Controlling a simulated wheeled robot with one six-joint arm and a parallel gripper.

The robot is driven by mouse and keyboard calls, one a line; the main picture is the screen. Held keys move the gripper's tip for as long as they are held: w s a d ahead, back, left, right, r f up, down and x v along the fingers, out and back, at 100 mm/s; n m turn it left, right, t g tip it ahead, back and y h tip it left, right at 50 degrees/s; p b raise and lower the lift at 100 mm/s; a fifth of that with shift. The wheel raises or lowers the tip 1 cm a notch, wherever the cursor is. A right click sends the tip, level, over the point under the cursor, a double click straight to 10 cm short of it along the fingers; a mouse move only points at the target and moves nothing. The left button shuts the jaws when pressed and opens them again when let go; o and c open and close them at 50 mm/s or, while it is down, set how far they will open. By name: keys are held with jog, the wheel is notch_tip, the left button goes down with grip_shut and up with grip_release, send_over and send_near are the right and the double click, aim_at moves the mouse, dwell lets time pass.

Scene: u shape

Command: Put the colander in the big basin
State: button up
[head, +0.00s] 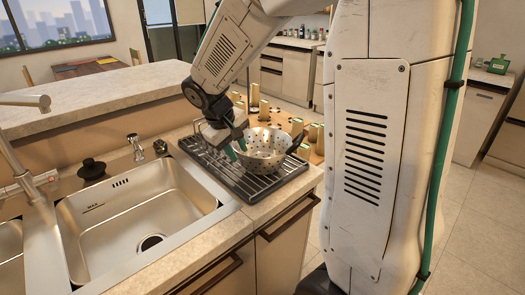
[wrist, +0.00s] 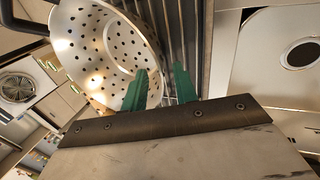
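The colander (head: 262,146) is a metal bowl with many round holes and a dark handle. It sits on the dark drying rack (head: 235,178) right of the sink, and fills the upper left of the wrist view (wrist: 85,45). My gripper (head: 236,148) is at the colander's left side. In the wrist view its two green fingers (wrist: 161,86) are apart, one over the colander's wall and one over the rack side. The rim appears to lie between them, and I cannot tell whether they touch it. The big basin (head: 115,228) is empty, with a drain in its floor.
A smaller basin (head: 10,262) lies at the far left. A raised counter (head: 90,95) runs behind.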

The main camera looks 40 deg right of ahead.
aim_at(248, 170)
jog(key=x, duration=0.5)
jog(key=shift+s+d+f, duration=0.15)
jog(key=shift+s, duration=0.1)
jog(key=shift+c, duration=0.3)
grip_shut()
